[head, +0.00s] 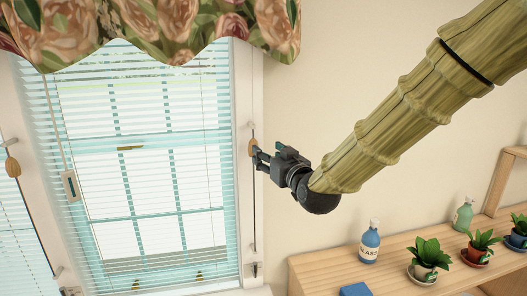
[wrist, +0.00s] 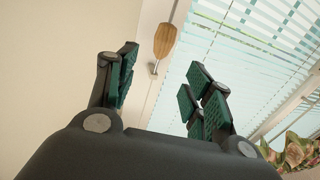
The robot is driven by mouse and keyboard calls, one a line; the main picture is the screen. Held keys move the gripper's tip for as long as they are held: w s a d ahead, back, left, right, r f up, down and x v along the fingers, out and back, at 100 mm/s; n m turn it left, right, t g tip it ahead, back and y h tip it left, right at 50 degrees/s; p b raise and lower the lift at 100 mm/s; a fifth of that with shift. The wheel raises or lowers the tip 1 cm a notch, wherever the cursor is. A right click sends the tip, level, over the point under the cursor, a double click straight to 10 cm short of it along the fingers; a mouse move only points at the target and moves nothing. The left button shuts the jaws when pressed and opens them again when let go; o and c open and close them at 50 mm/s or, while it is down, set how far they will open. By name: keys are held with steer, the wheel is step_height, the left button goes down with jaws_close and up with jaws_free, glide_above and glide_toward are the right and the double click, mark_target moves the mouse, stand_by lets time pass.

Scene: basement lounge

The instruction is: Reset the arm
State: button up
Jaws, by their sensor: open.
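My gripper (head: 259,156) is raised in front of the right edge of the window frame in the head view. Its fingers are spread and nothing shows between them in the wrist view (wrist: 163,78). My arm reaches in from the upper right. A wooden cord pull (head: 252,147) hangs by the window frame, just beyond my fingertips. In the wrist view the wooden pull (wrist: 165,40) shows between and beyond the two fingers. I cannot tell the exact gap to it.
A window with blinds (head: 150,150) fills the left, under a floral valance (head: 170,30). A wooden shelf (head: 330,262) at lower right holds a blue bottle (head: 370,243), a green bottle (head: 463,215) and potted plants (head: 427,257). The wall between is bare.

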steer(key=shift+s+d, duration=0.25)
steer(key=shift+s, duration=0.2)
steer(key=shift+f, duration=0.1)
steer(key=s+d+f+m+g+h, duration=0.1)
steer(key=s+d+f+g, duration=0.25)
steer(key=f, duration=1.05)
steer(key=s+d+f+m+g+h, duration=0.1)
steer(key=s+d+f+g+h, duration=0.3)
steer(key=f, duration=1)
steer(key=s+d+f+m+y, duration=0.15)
steer(key=s+f, duration=0.35)
steer(key=f, duration=0.9)
steer(key=s+d+f+g+h, duration=0.1)
steer(key=s+d+f+g, duration=0.2)
steer(key=s+f, duration=0.4)
steer(key=s+d+f+m+g+h, duration=0.1)
steer(key=s+d+f+g, duration=0.2)
steer(key=s, duration=1.3)
steer(key=s+d+f+m+g+h, duration=0.1)
steer(key=s+d+f, duration=0.5)
steer(key=s+f, duration=0.6)
steer(key=shift+f+g+h, duration=0.2)
steer(key=shift+g+h, duration=0.35)
steer(key=shift+g, duration=0.4)
